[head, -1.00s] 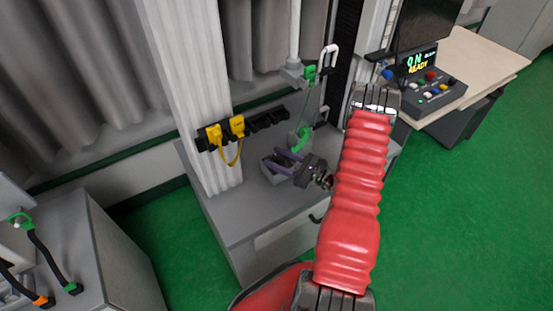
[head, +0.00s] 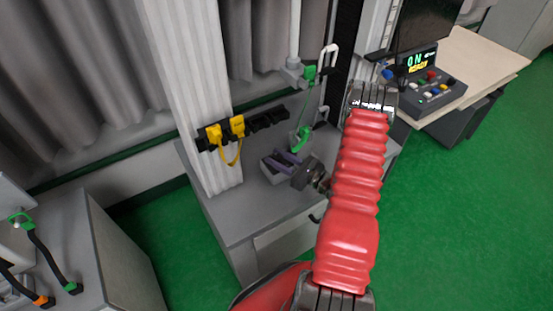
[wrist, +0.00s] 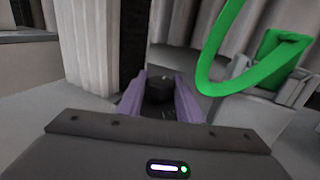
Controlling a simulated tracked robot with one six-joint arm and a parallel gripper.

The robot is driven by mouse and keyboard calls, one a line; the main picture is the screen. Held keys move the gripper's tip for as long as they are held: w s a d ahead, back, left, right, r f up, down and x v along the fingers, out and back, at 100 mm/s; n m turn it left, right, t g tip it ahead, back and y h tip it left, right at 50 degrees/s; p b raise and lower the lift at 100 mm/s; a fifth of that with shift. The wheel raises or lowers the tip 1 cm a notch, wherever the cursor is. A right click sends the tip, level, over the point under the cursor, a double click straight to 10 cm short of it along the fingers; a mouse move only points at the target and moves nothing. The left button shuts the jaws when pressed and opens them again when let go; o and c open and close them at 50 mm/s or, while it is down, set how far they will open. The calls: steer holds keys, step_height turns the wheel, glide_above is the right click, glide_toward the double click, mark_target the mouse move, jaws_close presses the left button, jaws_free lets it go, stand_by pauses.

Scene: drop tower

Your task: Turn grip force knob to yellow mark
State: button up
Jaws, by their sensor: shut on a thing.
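In the wrist view, the dark round knob (wrist: 158,88) stands between the two purple fingers of my gripper (wrist: 159,97), which are shut on it. In the head view, my gripper (head: 281,162) is at a small grey unit on top of the grey cabinet, beyond my red arm. The fingers hide the knob there. No yellow mark can be made out on or around the knob in either view.
Yellow clips with a looped strap (head: 237,127) hang on a black rail at left. A green strap (wrist: 225,50) hangs close to the right of my gripper. A white ribbed column (head: 192,90) stands at left. A control console (head: 432,92) is at right.

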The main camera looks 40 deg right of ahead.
stand_by(0.3)
steer(key=o, duration=1)
steer(key=shift+s, duration=0.1)
steer(key=v, duration=1.3)
steer(key=shift+s, duration=0.35)
steer(key=shift+f, duration=0.1)
